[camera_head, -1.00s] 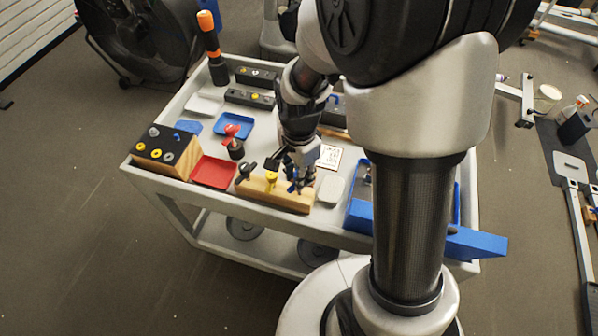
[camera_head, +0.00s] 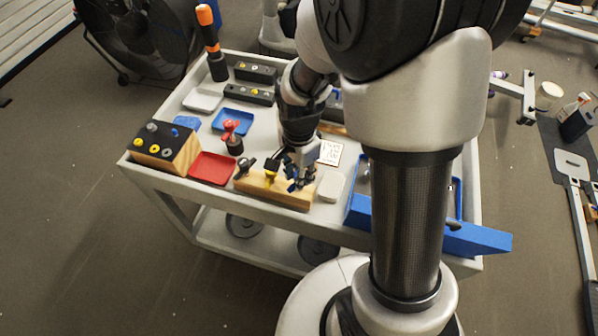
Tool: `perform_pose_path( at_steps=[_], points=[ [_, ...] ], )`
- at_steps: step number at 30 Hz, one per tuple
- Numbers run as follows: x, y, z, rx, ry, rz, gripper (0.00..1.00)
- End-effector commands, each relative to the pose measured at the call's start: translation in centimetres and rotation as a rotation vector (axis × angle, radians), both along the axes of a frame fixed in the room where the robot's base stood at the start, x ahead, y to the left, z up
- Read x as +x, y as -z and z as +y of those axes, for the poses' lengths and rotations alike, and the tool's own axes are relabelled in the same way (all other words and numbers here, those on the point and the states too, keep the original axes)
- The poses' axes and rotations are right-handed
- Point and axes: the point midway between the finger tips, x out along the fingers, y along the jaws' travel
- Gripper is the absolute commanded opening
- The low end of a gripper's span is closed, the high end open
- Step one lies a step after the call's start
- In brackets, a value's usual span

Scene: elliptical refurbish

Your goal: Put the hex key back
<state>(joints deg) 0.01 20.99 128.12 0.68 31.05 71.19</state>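A wooden block (camera_head: 262,190) stands at the front edge of the cart top. It carries a black-handled tool (camera_head: 245,166) at its left end and a yellow-headed tool (camera_head: 271,174) near its middle. My gripper (camera_head: 297,181) points down at the right part of the block, with dark and blue parts around its fingertips. The fingers are small and overlap these parts, so I cannot tell whether they hold anything. I cannot clearly make out the hex key; it may be among the small dark shapes at the block.
A red tray (camera_head: 212,168) and a wooden box with black top (camera_head: 165,148) lie left. A blue bin (camera_head: 478,240) stands right, partly behind my arm. A white pad (camera_head: 331,186) and a printed card (camera_head: 330,152) lie beside my gripper. A tall orange-topped tool (camera_head: 212,45) stands behind.

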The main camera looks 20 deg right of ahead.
Motion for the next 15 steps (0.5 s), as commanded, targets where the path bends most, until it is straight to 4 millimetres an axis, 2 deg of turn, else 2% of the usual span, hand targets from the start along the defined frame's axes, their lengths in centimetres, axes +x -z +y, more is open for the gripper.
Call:
perform_pose_path(
  at_steps=[8, 15],
  points=[
    [0.01, 0.04, 0.00, 0.000, 0.000, 0.000, 0.00],
    [0.01, 0.84, 0.00, 0.000, 0.000, 0.000, 0.00]
  ],
)
